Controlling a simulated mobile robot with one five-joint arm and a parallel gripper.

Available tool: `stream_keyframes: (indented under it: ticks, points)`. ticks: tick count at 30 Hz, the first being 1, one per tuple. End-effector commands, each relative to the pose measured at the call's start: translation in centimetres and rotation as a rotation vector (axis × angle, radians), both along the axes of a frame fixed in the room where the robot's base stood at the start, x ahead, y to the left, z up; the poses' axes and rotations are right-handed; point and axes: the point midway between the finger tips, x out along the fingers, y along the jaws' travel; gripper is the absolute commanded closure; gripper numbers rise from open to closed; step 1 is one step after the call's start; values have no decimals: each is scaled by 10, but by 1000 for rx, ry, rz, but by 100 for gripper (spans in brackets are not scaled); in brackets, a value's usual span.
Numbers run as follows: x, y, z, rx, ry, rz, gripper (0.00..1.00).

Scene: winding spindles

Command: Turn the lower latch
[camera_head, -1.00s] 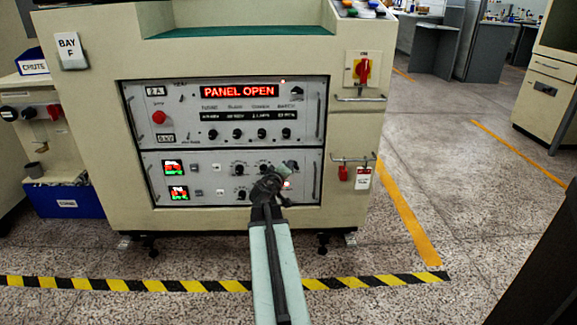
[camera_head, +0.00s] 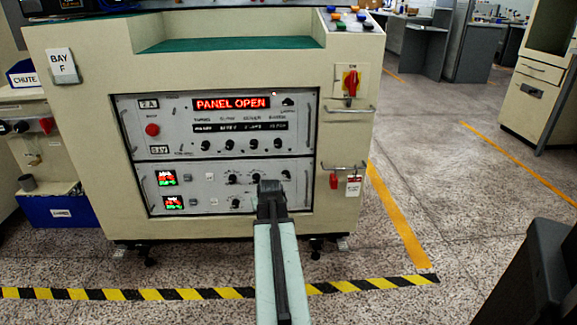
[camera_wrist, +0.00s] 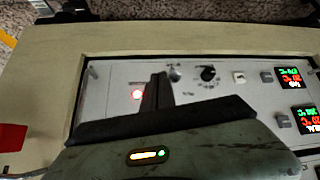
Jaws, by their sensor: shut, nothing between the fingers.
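The lower panel (camera_head: 208,172) of the cabinet has two small lit displays, several dark knobs and side handles. My gripper (camera_head: 270,188) is in front of the right part of this panel. The lower latch cannot be clearly made out in the head view, where my gripper covers that area. In the wrist view, my gripper (camera_wrist: 157,92) is shut and empty, its fingers pointing at the panel. Contact cannot be told.
The upper panel (camera_head: 215,127) shows a red PANEL OPEN sign (camera_head: 231,103). A red switch (camera_head: 351,83) and a rail with a red tag (camera_head: 334,181) are on the cabinet's right side. Yellow-black floor tape (camera_head: 130,294) lies in front.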

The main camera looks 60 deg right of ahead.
Motion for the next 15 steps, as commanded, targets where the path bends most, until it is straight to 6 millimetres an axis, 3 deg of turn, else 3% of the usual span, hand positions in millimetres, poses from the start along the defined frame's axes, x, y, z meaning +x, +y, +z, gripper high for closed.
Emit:
stream_keyframes:
  ticks: [1,5,9,12,15]
  points:
    - [0,-5,25,92,-72,-12,100]
    - [-3,-14,74,302,-293,-32,100]
    - [-32,-49,145,435,-520,-96,100]
    - [-66,-76,173,440,-583,-155,100]
    - [-97,-94,185,425,-590,-203,100]
